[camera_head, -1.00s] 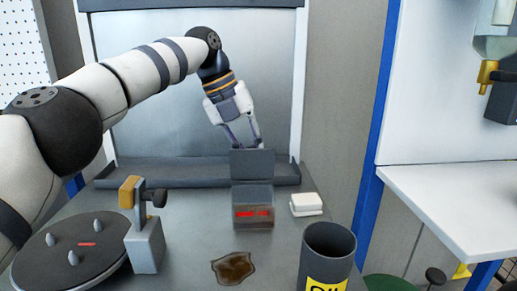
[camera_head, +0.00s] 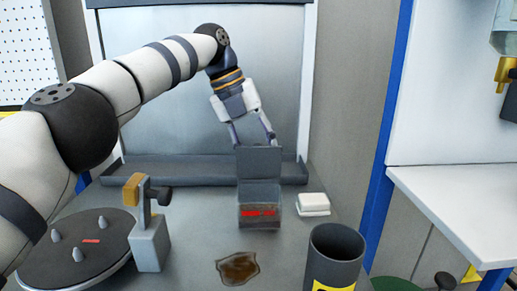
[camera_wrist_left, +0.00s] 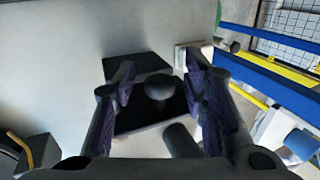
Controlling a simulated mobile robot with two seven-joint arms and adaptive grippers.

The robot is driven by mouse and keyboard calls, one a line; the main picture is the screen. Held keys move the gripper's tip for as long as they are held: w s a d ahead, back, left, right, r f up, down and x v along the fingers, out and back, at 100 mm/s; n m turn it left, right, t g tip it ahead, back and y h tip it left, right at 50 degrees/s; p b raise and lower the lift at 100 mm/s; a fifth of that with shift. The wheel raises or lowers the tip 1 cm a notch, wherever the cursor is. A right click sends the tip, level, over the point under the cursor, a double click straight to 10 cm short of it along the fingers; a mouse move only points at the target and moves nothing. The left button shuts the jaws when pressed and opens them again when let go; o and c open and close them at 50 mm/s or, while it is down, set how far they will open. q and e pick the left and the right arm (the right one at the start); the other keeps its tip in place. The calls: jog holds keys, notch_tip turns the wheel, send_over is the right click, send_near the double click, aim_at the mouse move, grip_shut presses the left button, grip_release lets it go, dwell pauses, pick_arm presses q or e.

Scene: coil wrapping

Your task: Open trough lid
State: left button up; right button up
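The trough is a small grey box (camera_head: 259,210) with red lettering on its front, at the middle of the bench in the head view. Its dark lid (camera_head: 260,162) stands up at the back of the box. My left gripper (camera_head: 253,141) is just behind the lid, pointing down, with its fingertips partly hidden by it. In the left wrist view my gripper (camera_wrist_left: 160,95) has its two fingers apart, with a round dark knob (camera_wrist_left: 159,88) between them and visible space on both sides. Whether a finger touches the lid is unclear. My right gripper is not in view.
A white block (camera_head: 313,204) lies just right of the trough. A dark cylinder (camera_head: 335,243) stands at front right, and a brown stain (camera_head: 238,268) lies in front. A round plate with pegs (camera_head: 72,262) and a clamp post (camera_head: 149,240) are at left.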

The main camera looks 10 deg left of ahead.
pick_arm(q)
jog(key=shift+a+r, duration=0.2)
jog(key=shift+r, duration=0.4)
jog(key=s+a+r, duration=0.1)
jog(key=s+a, duration=0.3)
jog(key=a, duration=0.8)
jog(key=shift+r, duration=0.3)
